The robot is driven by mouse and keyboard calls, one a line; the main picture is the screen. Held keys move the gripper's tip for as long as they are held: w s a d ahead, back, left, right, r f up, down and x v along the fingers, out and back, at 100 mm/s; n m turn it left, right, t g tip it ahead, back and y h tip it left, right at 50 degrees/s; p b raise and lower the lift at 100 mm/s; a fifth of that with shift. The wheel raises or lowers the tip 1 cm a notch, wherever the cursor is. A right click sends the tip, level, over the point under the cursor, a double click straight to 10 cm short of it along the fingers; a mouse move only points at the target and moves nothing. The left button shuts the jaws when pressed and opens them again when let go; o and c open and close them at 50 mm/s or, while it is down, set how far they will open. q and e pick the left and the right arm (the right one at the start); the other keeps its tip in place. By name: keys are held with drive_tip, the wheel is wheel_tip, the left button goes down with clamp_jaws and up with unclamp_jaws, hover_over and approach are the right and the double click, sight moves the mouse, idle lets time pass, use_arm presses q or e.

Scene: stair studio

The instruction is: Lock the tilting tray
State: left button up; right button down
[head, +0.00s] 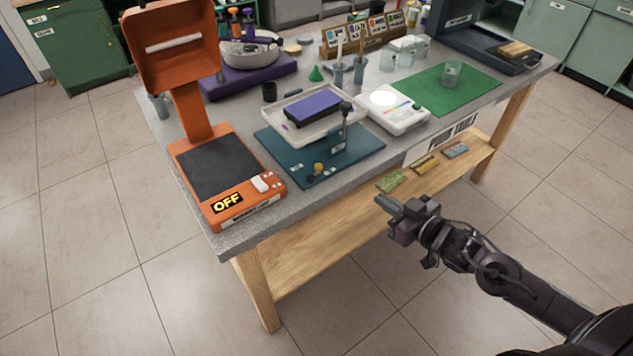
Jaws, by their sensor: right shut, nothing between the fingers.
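The tilting tray (291,127) is a pale, shallow tray on a teal base plate (276,152) near the table's front edge. It looks tilted, but I cannot tell how far. A purple block (315,106) lies in it. A dark upright lever with a black knob (346,108) stands at the tray's right front. A small yellow knob (318,168) sits at the front of the base. My right gripper (384,203) is shut and empty, out in front of the table, right of and nearer than the base. My left gripper is not in view.
An orange machine (219,208) marked OFF stands left of the base, its raised hood above. A white device (383,96) and a green mat (427,89) lie to the right. Several coloured pieces rest on the lower wooden shelf (335,235).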

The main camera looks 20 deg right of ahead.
drive_tip(key=shift+n+y, duration=0.4)
drive_tip(key=shift+y, duration=0.3)
drive_tip(key=a+r, duration=0.2)
drive_tip(key=a, duration=0.1)
drive_tip(key=shift+s+a+r, duration=0.1)
drive_tip(key=shift+s+r, duration=0.1)
drive_tip(key=shift+r, duration=0.05)
drive_tip(key=shift+w, duration=0.1)
approach(322, 168)
drive_tip(key=x, duration=0.6)
drive_tip(key=shift+w+a, duration=0.3)
drive_tip(key=shift+a, duration=0.05)
drive_tip(key=shift+d, duration=0.1)
